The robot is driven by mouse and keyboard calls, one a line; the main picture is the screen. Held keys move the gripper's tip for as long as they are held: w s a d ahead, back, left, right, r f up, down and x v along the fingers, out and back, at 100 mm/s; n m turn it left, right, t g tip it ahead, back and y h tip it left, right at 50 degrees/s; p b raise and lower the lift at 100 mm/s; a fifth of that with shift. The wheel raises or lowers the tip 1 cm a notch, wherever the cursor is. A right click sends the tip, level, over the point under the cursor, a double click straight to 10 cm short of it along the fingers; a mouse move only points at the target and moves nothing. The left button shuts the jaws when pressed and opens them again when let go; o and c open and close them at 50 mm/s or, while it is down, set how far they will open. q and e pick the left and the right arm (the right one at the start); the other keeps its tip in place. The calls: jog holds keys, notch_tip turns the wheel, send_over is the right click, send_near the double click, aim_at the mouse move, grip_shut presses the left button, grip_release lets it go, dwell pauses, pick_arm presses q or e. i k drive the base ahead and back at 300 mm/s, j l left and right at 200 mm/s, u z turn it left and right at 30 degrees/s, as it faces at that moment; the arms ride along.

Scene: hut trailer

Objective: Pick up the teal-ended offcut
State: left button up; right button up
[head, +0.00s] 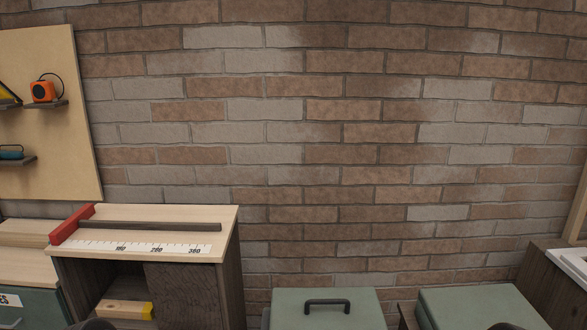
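I see no offcut with a teal end in the head view. A pale wooden offcut with a yellow end (126,309) lies in the open compartment of the cabinet (231,270) at the lower left. The cabinet's other compartment is behind a dark wood front, so its inside is hidden. Neither gripper can be made out; only dark rounded shapes show at the bottom edge, too cut off to identify.
A measuring board (180,214) with a red stop (70,225) and a dark strip (150,226) tops the cabinet. A green case with a handle (325,308) and another green box (480,306) stand to the right. A wall panel (60,120) holds small tools on shelves.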

aim_at(15, 240)
jog(key=j+u, duration=0.1)
jog(key=u, duration=1.45)
jog(key=i+j+u, duration=0.2)
jog(key=i+j, duration=1.8)
jog(key=i, duration=0.1)
